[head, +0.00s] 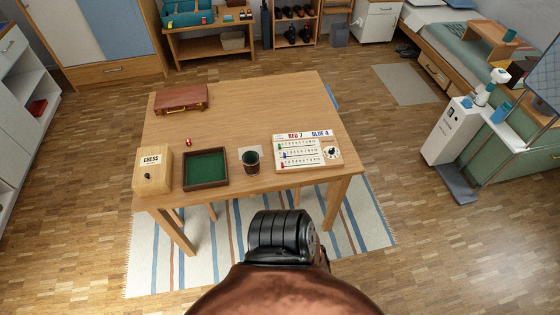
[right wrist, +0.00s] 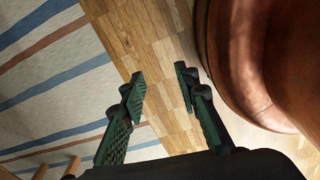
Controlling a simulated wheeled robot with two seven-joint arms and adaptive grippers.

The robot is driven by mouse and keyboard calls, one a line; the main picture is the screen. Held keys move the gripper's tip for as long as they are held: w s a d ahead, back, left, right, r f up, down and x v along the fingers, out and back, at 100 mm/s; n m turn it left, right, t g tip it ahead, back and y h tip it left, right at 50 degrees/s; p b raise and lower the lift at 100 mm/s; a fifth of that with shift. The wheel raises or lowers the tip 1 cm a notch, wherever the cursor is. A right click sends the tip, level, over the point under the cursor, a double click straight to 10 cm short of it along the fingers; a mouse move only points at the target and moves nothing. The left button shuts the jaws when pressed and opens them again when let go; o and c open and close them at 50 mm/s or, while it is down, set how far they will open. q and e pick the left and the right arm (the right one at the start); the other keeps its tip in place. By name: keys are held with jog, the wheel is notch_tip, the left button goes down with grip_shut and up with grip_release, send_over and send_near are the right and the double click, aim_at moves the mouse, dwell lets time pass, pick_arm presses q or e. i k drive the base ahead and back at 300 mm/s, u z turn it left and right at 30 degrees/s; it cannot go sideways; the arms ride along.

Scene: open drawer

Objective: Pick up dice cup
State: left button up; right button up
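The dice cup (head: 251,162) is a dark cup with a reddish-brown inside. It stands upright on a small pale square near the front edge of the wooden table, in the head view. Neither gripper shows in the head view. In the right wrist view my right gripper (right wrist: 160,75) has its two green-padded fingers apart, with nothing between them. It is over the floor beside the striped rug, away from the cup. The cup is not in the right wrist view. My left gripper is in neither view.
Left of the cup on the table (head: 240,110) are a green-lined tray (head: 206,168) and a chess box (head: 153,170). A scoreboard (head: 296,152) lies to its right. A brown case (head: 181,98) and a small red piece (head: 189,142) are farther back. The table's back middle is clear.

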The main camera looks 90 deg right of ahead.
aim_at(250, 159)
jog(key=z, duration=2.5)
jog(key=k, duration=1.45)
jog(key=z, duration=0.85)
jog(key=i, duration=1.8)
jog(key=u, duration=0.4)
